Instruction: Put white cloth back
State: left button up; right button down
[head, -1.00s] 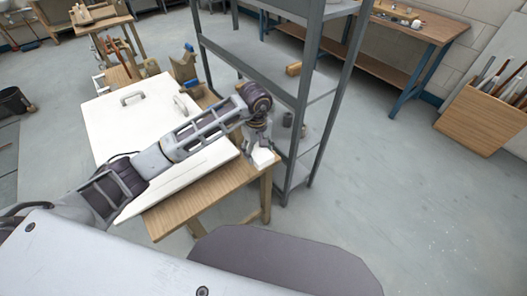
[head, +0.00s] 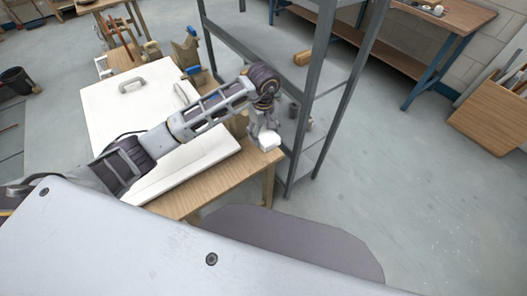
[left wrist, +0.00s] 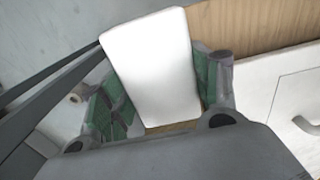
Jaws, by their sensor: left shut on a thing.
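The white cloth (head: 268,141) is a small white block-like pad at the tip of my left arm, over the right end of the wooden table (head: 232,178). My left gripper (head: 264,128) is shut on it. In the left wrist view the cloth (left wrist: 152,65) fills the space between the two green-padded fingers of the gripper (left wrist: 160,92). The table edge shows behind it. My right gripper is not in view.
A grey metal shelf rack (head: 298,115) stands just right of the held cloth, its post close by. A white panel with handles (head: 110,112) covers most of the table. Open floor (head: 420,210) lies to the right.

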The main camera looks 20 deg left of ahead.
pick_arm(q)
send_over(263, 154)
notch_tip(263, 154, down, 6)
jog(key=shift+w+r, duration=0.1)
dwell(0.3)
jog(key=shift+d+f, duration=0.1)
jog(key=shift+f, duration=1.8)
jog(key=shift+f, duration=0.15)
